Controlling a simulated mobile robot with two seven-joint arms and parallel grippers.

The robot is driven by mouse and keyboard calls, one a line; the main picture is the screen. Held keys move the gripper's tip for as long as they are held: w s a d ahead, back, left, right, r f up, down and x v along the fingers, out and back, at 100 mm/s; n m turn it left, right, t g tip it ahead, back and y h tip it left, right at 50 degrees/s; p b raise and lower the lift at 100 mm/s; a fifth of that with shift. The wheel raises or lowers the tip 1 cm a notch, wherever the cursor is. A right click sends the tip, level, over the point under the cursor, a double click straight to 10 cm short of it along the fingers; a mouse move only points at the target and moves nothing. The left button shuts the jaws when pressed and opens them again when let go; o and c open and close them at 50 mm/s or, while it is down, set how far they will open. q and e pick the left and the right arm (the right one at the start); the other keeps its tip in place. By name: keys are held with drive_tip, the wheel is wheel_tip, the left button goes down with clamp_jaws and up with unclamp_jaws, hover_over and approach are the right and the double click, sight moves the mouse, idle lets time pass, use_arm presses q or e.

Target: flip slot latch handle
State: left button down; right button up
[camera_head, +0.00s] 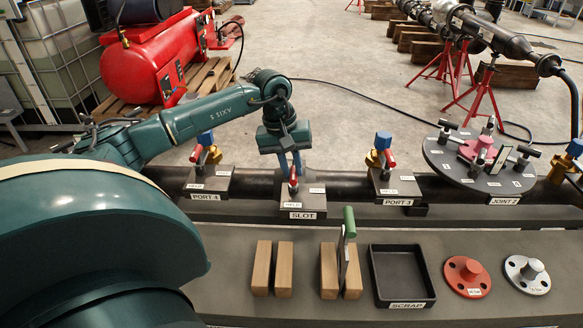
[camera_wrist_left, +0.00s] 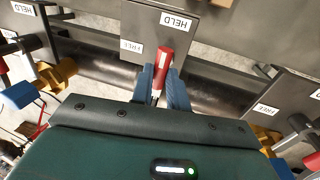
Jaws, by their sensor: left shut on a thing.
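The slot latch handle (camera_head: 293,184) is a small red lever on the dark block labelled SLOT (camera_head: 303,207). HELD and FREE labels lie on the plate on either side of it. My left gripper (camera_head: 290,165) reaches down from behind the block, its blue fingers at the handle. In the left wrist view the red handle (camera_wrist_left: 163,57) stands between the two blue fingers (camera_wrist_left: 161,88), which are shut on it. The fingers partly hide the handle's lower part and pivot. Its exact tilt is hard to tell. My right gripper is out of view.
PORT 4 (camera_head: 208,188) and PORT 3 (camera_head: 396,188) blocks with red-handled valves flank the slot. The JOINT 2 disc (camera_head: 455,165) is at right. In front are wooden blocks, a green-handled tool (camera_head: 349,222), a SCRAP tray (camera_head: 403,305) and two flanged pieces.

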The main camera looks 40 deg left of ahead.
use_arm(q)
drive_tip(key=c, duration=1.4)
unclamp_jaws()
drive_tip(key=shift+o, duration=0.2)
drive_tip(key=shift+r, duration=0.15)
wheel_tip(320, 180, up, 13)
drive_tip(key=s+a, duration=0.1)
drive_tip(key=a, duration=0.1)
drive_tip(key=shift+s, duration=0.3)
drive_tip(key=shift+f, duration=0.2)
